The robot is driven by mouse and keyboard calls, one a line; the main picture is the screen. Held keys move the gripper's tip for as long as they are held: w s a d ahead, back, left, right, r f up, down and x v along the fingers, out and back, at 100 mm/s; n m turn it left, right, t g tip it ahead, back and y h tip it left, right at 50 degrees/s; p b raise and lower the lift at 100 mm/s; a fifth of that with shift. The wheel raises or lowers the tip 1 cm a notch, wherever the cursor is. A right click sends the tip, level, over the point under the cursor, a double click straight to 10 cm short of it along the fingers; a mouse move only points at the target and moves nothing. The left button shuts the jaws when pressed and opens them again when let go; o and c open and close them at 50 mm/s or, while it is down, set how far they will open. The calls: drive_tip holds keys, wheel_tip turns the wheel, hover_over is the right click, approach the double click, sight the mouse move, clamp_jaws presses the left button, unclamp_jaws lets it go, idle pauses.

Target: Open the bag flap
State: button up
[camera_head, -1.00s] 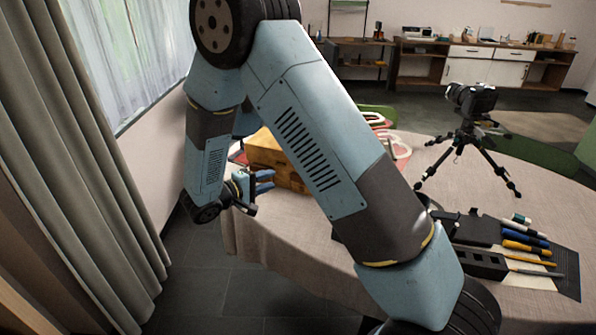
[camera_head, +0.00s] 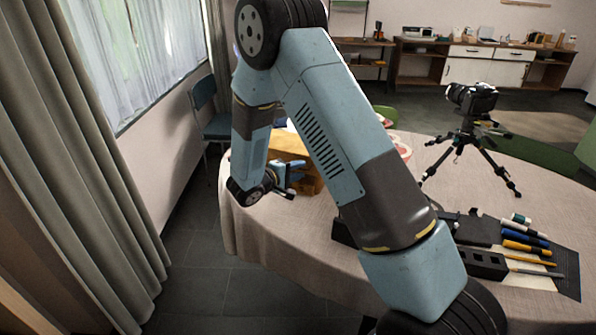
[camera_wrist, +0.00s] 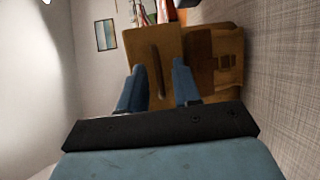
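The tan-brown bag (camera_head: 292,146) stands near the left edge of the round table, partly hidden behind my arm and gripper. In the wrist view, which is turned sideways, the bag (camera_wrist: 198,50) shows a flat panel with a dark raised strip, likely its handle (camera_wrist: 155,70), and a side with straps and a pocket. I cannot tell the flap's edge clearly; it looks closed. My gripper (camera_head: 296,178) is at the bag's near left side. In the wrist view its two blue fingers (camera_wrist: 158,80) are apart, with the strip seen between them. Contact with the bag cannot be told.
A camera on a tripod (camera_head: 470,130) stands on the table (camera_head: 405,178). Pens and dark cases (camera_head: 490,250) lie at the right front. A chair (camera_head: 207,115) stands behind the table by the window. Curtains (camera_head: 75,180) hang at the left.

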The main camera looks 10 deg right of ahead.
drive_tip(key=shift+w+d, duration=0.15)
drive_tip(key=shift+d, duration=0.05)
drive_tip(key=shift+c, duration=0.3)
clamp_jaws()
drive_tip(key=shift+f, duration=0.1)
idle(1.0)
